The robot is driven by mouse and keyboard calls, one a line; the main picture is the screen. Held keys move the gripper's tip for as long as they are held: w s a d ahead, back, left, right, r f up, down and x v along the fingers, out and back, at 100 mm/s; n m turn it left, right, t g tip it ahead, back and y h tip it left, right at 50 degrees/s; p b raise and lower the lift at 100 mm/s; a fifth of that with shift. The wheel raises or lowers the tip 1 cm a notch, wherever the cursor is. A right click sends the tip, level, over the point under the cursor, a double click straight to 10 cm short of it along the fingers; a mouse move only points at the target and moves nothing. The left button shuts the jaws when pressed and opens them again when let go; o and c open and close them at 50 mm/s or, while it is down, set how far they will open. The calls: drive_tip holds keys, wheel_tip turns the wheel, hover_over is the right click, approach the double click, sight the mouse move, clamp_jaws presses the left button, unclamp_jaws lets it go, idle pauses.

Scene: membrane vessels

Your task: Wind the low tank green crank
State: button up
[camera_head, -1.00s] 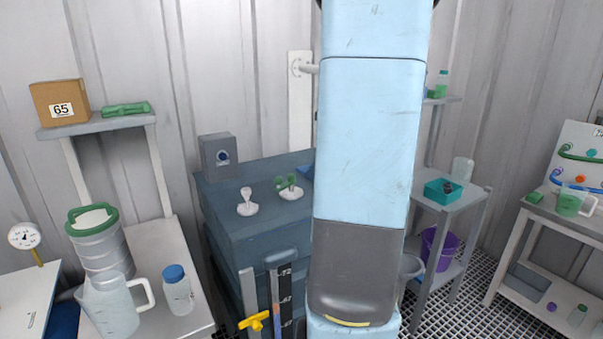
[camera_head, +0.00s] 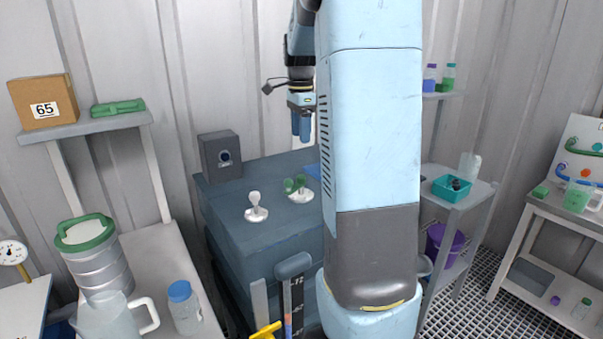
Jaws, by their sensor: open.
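The low tank (camera_head: 262,236) is a dark blue-grey box in the middle, against the back wall. On its top stands a green crank (camera_head: 295,184) on a round white base, close to the left side of my column. A white crank (camera_head: 256,206) stands in front and to the left of it. My gripper (camera_head: 301,137) hangs at the end of my arm, fingers pointing down, open and empty. In the picture it appears above the green crank, apart from it. My column hides the right part of the tank.
A grey box with a round dial (camera_head: 222,156) stands on the tank's back left corner. A gauge strip and yellow valve handle (camera_head: 264,332) are at its front. Left is a bench with a jug (camera_head: 112,318) and bottle (camera_head: 184,306). A shelf with a teal tray (camera_head: 452,188) stands right.

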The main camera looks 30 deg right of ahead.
sight(301, 176)
wheel_tip(301, 176, down, 13)
drive_tip(key=shift+s+d+f, duration=0.1)
drive_tip(key=shift+f, duration=0.1)
idle(0.3)
clamp_jaws()
idle(0.5)
